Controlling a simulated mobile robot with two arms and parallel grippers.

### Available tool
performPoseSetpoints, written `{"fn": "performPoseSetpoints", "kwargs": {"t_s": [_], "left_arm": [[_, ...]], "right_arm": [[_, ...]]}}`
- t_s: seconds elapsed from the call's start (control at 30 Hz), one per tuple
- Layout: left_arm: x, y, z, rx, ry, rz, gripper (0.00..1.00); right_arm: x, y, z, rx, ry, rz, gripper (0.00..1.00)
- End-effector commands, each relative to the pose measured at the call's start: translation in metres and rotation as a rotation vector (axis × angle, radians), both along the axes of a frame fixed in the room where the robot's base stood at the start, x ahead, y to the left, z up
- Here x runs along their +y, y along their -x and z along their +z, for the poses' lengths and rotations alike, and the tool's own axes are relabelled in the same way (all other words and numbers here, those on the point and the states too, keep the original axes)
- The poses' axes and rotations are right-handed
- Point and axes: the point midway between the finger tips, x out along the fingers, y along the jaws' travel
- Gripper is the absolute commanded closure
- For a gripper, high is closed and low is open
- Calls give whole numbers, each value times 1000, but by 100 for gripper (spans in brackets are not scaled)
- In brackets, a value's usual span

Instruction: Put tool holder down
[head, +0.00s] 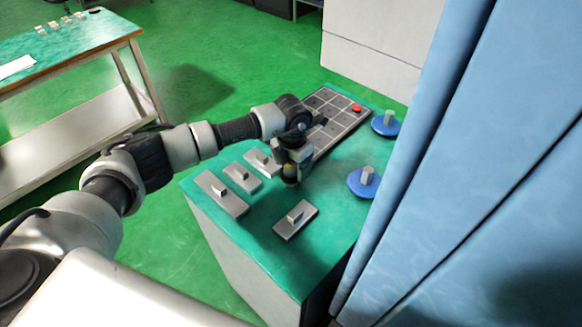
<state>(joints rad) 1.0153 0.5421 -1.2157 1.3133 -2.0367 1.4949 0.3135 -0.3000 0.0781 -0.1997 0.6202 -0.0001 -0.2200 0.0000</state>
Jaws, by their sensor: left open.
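My left gripper (290,182) points down over the green-topped cabinet (262,235). It is open, and the arm hides part of what lies behind it. Several flat grey plates, each with a small upright block, lie on the top: one at the left (221,194), one beside it (242,177), one near the wrist (262,162) and one in front (295,221). Two blue round bases with grey posts stand at the right, one nearer (364,182) and one farther (385,123). I cannot tell which of these is the tool holder. My right gripper is not in view.
A dark compartment tray (338,132) with a red round piece (356,107) lies at the back. A blue curtain-like surface (465,165) closes the right side. A workbench (75,45) with small blocks stands at the far left. Open green floor lies between.

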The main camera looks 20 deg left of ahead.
Motion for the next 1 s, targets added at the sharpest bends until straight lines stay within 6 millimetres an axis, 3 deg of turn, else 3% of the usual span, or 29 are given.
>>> {"fn": "performPoseSetpoints", "kwargs": {"t_s": [0.17,0.63,1.0], "left_arm": [[0,0,0,0,0,0,25],[0,-1,1,-1,2,0,95],[0,-1,9,-3,3,1,96]], "right_arm": [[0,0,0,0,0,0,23],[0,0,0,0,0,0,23],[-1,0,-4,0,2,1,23]]}}
